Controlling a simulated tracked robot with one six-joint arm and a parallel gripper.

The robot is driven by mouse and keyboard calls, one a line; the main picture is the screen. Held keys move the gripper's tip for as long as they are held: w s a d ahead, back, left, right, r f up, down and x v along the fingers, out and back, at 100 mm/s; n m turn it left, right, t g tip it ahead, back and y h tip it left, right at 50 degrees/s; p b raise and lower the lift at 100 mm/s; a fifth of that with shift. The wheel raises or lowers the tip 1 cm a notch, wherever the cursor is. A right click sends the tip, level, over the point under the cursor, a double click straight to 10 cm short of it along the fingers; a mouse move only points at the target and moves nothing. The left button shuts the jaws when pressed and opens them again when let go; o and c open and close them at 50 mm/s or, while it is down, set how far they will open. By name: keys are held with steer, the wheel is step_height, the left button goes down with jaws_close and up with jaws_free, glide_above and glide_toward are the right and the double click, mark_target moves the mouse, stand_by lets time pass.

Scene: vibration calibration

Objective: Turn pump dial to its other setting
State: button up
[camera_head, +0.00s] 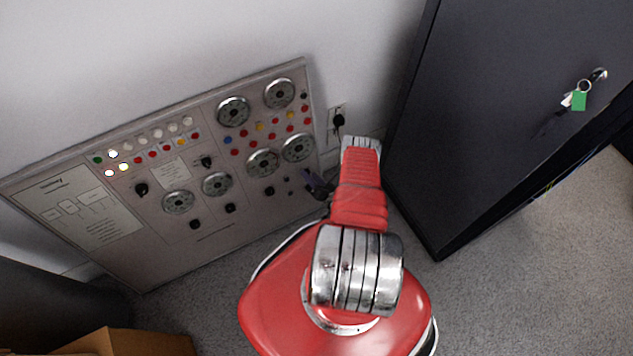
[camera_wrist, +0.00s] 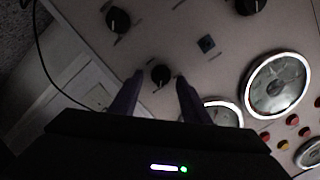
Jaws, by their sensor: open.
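A grey control panel (camera_head: 220,250) leans against the wall at the left, carrying several black dials and round gauges. In the wrist view, one small black dial (camera_wrist: 161,75) sits between the tips of my two purple fingers. My gripper (camera_wrist: 159,82) is open, one finger on each side of this dial; I cannot tell whether they touch it. In the head view, my gripper (camera_head: 316,185) is at the panel's lower right edge, partly hidden by my red arm. The labels are too small to read, so I cannot tell which dial is the pump dial.
Other black dials (camera_wrist: 118,20) and a large gauge (camera_wrist: 277,84) lie near my fingers. A dark cabinet (camera_head: 480,120) with a key and green tag (camera_head: 579,100) stands at the right. A wall outlet (camera_head: 337,118) with a plug is behind. A cardboard box (camera_head: 130,343) is at the bottom left.

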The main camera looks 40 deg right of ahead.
steer(key=v, duration=1.3)
steer(key=shift+s, duration=0.35)
steer(key=shift+a, duration=0.1)
